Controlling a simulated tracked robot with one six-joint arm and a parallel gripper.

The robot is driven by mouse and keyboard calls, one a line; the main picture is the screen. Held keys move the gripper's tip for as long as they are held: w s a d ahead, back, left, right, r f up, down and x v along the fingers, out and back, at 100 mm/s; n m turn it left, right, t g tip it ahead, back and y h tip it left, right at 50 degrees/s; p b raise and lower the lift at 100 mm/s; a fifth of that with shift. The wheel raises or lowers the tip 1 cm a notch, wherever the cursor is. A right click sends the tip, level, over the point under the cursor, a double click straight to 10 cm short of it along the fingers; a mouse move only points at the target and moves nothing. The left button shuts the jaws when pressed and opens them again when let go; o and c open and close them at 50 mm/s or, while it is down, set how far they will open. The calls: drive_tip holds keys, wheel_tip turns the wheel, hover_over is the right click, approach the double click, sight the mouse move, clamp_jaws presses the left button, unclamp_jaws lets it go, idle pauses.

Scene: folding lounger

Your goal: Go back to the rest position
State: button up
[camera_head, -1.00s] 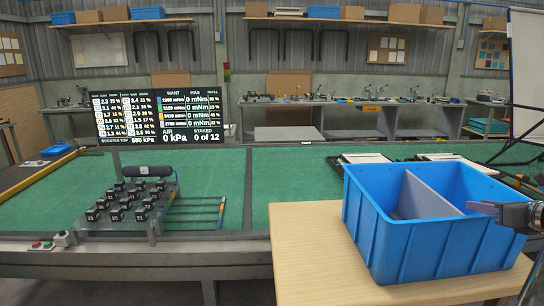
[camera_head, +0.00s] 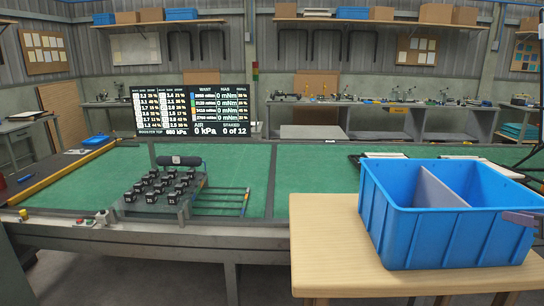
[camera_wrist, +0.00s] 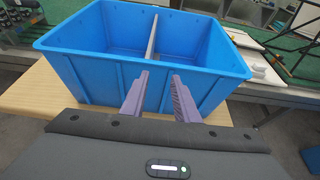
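My gripper (camera_wrist: 160,98) shows in the wrist view with its two purple fingers apart and nothing between them. It is in front of the near wall of a blue bin (camera_wrist: 88,76); whether the fingers touch the wall I cannot tell. In the head view only a purple fingertip (camera_head: 519,218) shows, at the right edge, beside the blue bin (camera_head: 405,235). The bin stands on a light wooden table and a grey divider (camera_head: 437,190) splits it into two compartments. The parts of the bin floor that show are empty.
A green-topped bench (camera_head: 283,190) runs behind the table. It carries a rack of black numbered blocks (camera_head: 160,188), thin coloured-tipped rods (camera_head: 222,202) and a display screen (camera_head: 195,112). The wooden table (camera_head: 325,240) is bare left of the bin. Open floor shows at lower left.

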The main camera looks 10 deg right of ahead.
drive_tip(key=s+a+f+n+g+y, duration=0.1)
drive_tip(key=s+a+f+n+g, duration=0.25)
drive_tip(key=f+n, duration=0.4)
drive_tip(key=a+f+n+g+y, duration=0.1)
drive_tip(key=a+f+n, duration=0.1)
drive_tip(key=a+n, duration=0.5)
drive_tip(key=a+f+n+g+y, duration=0.1)
drive_tip(key=a+f+n+g, duration=0.15)
drive_tip(key=a, duration=0.85)
drive_tip(key=s+a+n, duration=0.2)
drive_tip(key=a+n, duration=0.5)
drive_tip(key=a, duration=0.4)
drive_tip(key=s+a+n, duration=0.3)
drive_tip(key=a+n, duration=0.4)
drive_tip(key=a, duration=0.5)
drive_tip(key=s+a+r+n, duration=0.1)
drive_tip(key=s+a+n, duration=0.1)
drive_tip(key=a+n, duration=0.5)
drive_tip(key=a, duration=0.4)
drive_tip(key=shift+s+a, duration=0.35)
drive_tip(key=shift+s, duration=0.05)
